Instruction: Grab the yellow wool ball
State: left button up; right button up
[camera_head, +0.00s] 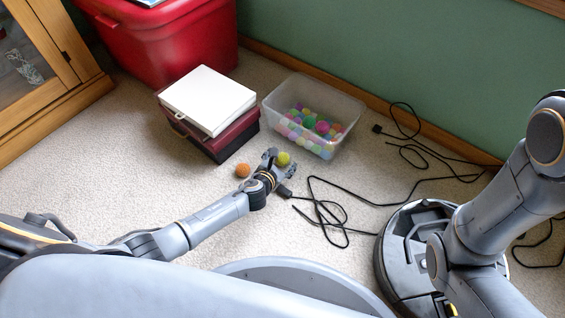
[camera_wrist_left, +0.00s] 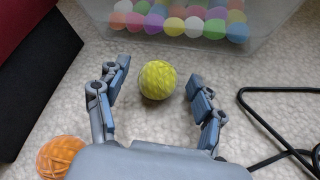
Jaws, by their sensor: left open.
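The yellow wool ball (camera_head: 283,158) lies on the carpet in front of the clear plastic bin. In the left wrist view the yellow wool ball (camera_wrist_left: 156,80) sits between the two fingertips, with a gap on each side. My left gripper (camera_head: 281,161) is open around it, low over the carpet; it also shows in the left wrist view (camera_wrist_left: 160,75). An orange ball (camera_head: 242,170) lies to the left, just outside the left gripper, and shows in the left wrist view (camera_wrist_left: 60,157). My right arm is at the right in the head view, but its gripper cannot be seen.
The clear bin (camera_head: 342,112) holds several coloured balls and stands behind the gripper. A white case on a dark red box (camera_head: 228,143) stands to the left. Black cables (camera_head: 335,215) lie to the right. A red tub (camera_head: 190,55) stands at the back.

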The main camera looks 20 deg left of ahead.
pick_arm(q)
jog(key=c, duration=1)
jog(key=shift+o, duration=0.2)
